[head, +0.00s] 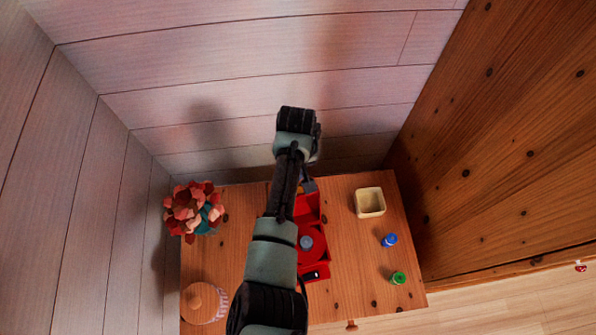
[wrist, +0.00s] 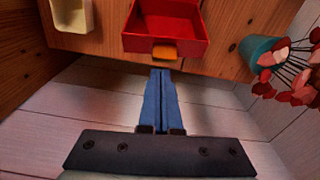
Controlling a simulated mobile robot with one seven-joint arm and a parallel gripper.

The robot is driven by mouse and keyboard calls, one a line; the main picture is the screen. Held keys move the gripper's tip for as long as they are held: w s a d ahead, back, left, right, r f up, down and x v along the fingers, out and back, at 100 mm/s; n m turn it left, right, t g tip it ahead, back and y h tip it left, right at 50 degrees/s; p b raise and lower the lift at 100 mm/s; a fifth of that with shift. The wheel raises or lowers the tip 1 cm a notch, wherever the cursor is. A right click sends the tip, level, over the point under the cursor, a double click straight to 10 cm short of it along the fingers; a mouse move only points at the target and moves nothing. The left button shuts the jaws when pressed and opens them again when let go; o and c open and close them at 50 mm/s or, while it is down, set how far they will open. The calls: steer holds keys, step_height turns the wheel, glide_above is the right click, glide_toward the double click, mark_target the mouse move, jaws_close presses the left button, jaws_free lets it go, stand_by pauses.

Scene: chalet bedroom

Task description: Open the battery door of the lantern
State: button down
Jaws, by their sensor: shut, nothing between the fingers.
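The red lantern (head: 314,262) lies on the wooden table, partly hidden behind my arm in the head view. An orange tab (wrist: 165,53) sticks out from the wall facing me. My gripper (wrist: 161,72) is shut and empty, with its blue fingertips just short of the orange tab. I cannot tell whether they touch it. In the head view the fingers are mostly hidden by my arm. I cannot make out the battery door clearly.
A cream open box (head: 370,202), a blue cylinder (head: 389,240) and a green cylinder (head: 398,278) stand on the right of the table. A teal pot with red flowers (head: 205,221) and a round wooden lid (head: 203,302) are on the left. Plank walls stand close behind.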

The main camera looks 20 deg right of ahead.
step_height(320, 180, up, 10)
steer(key=p, duration=0.1)
steer(key=shift+s+f+p, duration=0.15)
steer(key=shift+s+p, duration=0.1)
steer(key=shift+p, duration=0.15)
